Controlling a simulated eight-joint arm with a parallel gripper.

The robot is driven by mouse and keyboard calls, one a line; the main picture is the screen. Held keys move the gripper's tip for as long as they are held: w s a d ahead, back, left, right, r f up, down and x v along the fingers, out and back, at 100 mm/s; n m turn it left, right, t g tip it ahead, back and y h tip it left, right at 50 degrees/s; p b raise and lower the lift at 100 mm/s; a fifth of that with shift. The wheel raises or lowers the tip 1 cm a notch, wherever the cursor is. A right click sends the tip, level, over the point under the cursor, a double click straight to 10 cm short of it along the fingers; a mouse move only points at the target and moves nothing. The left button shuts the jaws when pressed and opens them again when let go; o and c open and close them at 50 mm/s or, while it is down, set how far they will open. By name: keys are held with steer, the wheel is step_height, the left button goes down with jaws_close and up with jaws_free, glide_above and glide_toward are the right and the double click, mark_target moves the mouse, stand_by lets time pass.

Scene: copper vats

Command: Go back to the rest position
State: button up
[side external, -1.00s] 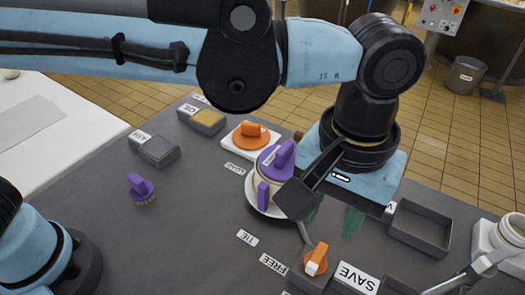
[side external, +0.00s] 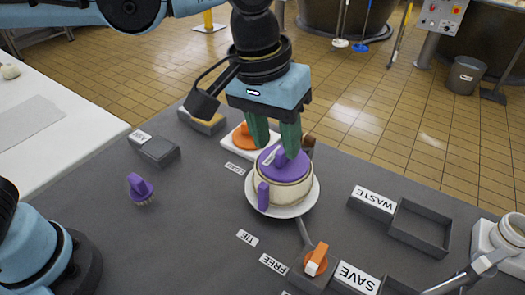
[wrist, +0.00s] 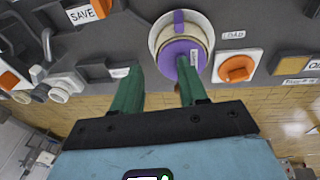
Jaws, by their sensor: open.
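My gripper (side external: 274,150) has two green fingers, apart and with nothing between them. It points down just behind the cream pot (side external: 296,192) with the purple lid (side external: 270,160). The pot stands upright on a white plate (side external: 298,210).
An orange-knobbed white block (side external: 268,148) is behind the fingers. A purple brush (side external: 140,189) stands at left. An orange switch (side external: 317,258) sits in front, beside the SAVE label (side external: 358,277). An open grey tray (side external: 420,228) lies at right near WASTE (side external: 375,200). The left-front table is mostly clear.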

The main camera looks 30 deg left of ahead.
steer(key=s+a+f+t, duration=0.1)
steer(key=a+f+t, duration=0.1)
steer(key=a, duration=1)
steer(key=s+a+f+t+y, duration=0.1)
steer(key=s+a+f+t, duration=0.1)
steer(key=a, duration=1.1)
step_height(320, 180, down, 2)
steer(key=shift+f+t, duration=0.1)
steer(key=shift+t, duration=0.7)
